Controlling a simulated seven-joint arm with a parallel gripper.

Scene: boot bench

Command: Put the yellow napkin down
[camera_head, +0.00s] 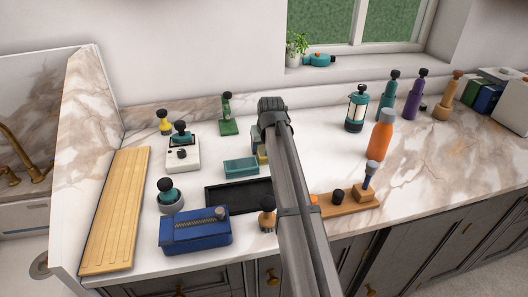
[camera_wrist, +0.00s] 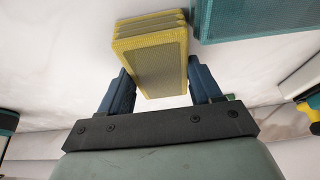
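The yellow napkin (camera_wrist: 155,58) is a folded, woven-looking stack between my gripper's two blue fingers (camera_wrist: 163,88) in the wrist view. The fingers lie against its two sides, so my gripper looks shut on it. In the head view only a sliver of the yellow napkin (camera_head: 262,158) shows beside my arm, which hides most of it and the fingertips. I cannot tell whether it touches the counter.
A teal folded block (camera_head: 240,168) lies just left of my gripper; it also shows close by in the wrist view (camera_wrist: 250,18). A black tray (camera_head: 225,200), a blue toolbox-like case (camera_head: 195,232) and a green-based stamp (camera_head: 228,127) stand around. Counter (camera_head: 320,155) right of my arm is clear.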

